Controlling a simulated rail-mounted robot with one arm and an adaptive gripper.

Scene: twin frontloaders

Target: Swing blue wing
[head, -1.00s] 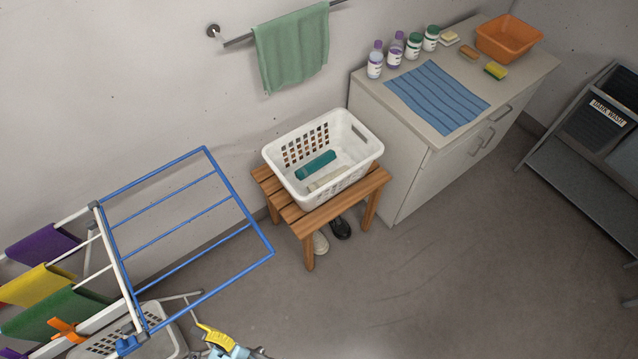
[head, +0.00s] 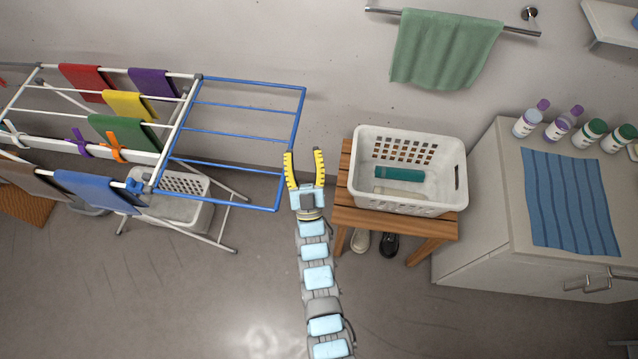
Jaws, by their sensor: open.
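The blue wing (head: 302,118) is a blue wire frame with several bars on the right side of the white drying rack (head: 187,104). It reaches out to the right from the rack, roughly level. My gripper (head: 304,156) has yellow-lined fingers that are spread apart and point toward the wall. It is just right of the wing's outer right bar, near that bar's lower half. I see no wing bar clearly between the fingers. Whether the left finger touches the bar, I cannot tell.
A wooden stool (head: 345,215) with a white basket (head: 460,165) stands close to the right of my gripper. Cloths hang on the rack. A white basket (head: 205,185) stands under it. A green towel (head: 445,45) hangs on the wall rail. Floor in front is clear.

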